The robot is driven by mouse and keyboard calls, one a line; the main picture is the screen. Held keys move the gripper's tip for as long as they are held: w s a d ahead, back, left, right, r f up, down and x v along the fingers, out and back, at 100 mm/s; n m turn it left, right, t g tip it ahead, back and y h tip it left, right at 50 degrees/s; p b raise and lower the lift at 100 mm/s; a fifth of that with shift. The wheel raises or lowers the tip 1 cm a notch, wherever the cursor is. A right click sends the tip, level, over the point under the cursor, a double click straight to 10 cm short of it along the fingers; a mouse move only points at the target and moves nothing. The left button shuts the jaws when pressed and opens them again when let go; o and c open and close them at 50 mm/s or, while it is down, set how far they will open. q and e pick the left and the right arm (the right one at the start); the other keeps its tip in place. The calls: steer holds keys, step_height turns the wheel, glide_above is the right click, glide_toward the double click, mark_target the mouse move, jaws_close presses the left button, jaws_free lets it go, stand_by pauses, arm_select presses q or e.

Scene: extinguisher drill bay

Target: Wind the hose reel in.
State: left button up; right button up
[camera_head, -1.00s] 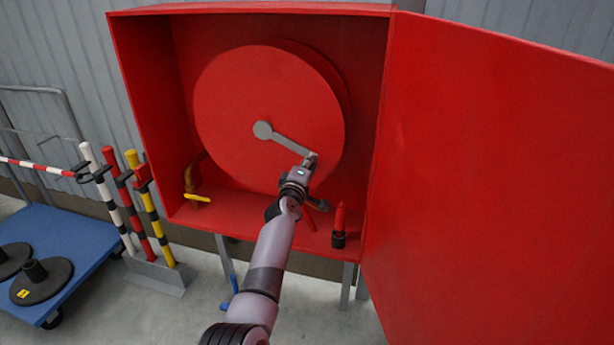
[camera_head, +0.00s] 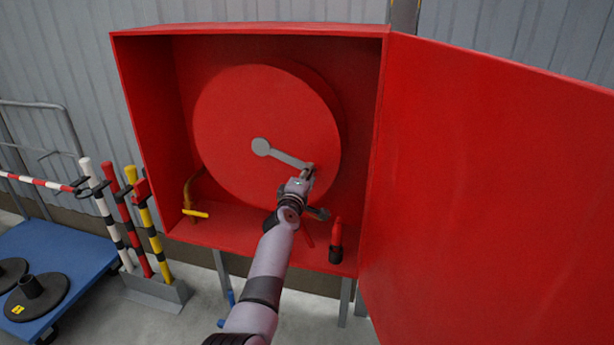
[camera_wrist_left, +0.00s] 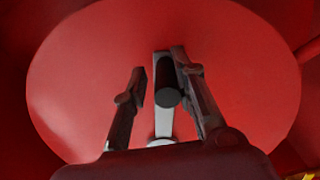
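The round red hose reel (camera_head: 240,110) sits inside an open red cabinet (camera_head: 140,90). A grey crank arm (camera_head: 285,157) runs from the reel's hub down to the right. In the left wrist view a dark cylindrical crank handle (camera_wrist_left: 167,90) stands out from the crank's end. My left gripper (camera_head: 307,174) is at that end. In the wrist view its fingers (camera_wrist_left: 161,78) are spread on either side of the handle. A gap shows on the left finger's side; the right finger is close to the handle, contact unclear. My right gripper is not in view.
The cabinet door (camera_head: 480,180) stands open on the right. A yellow-handled valve (camera_head: 195,213) and a red-and-black nozzle (camera_head: 336,242) are low in the cabinet. Striped posts (camera_head: 107,215) and a blue trolley (camera_head: 60,240) stand at the left.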

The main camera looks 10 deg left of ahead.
mark_target(311, 137)
arm_select(q)
steer(key=shift+o, duration=0.5)
steer(key=shift+d+f, duration=0.25)
steer(key=shift+d, duration=0.05)
step_height(311, 137, up, 10)
steer(key=shift+a+r, duration=0.1)
steer(key=shift+a, duration=0.05)
steer(key=shift+a+r, duration=0.15)
steer(key=shift+a, duration=0.2)
steer(key=shift+d, duration=0.15)
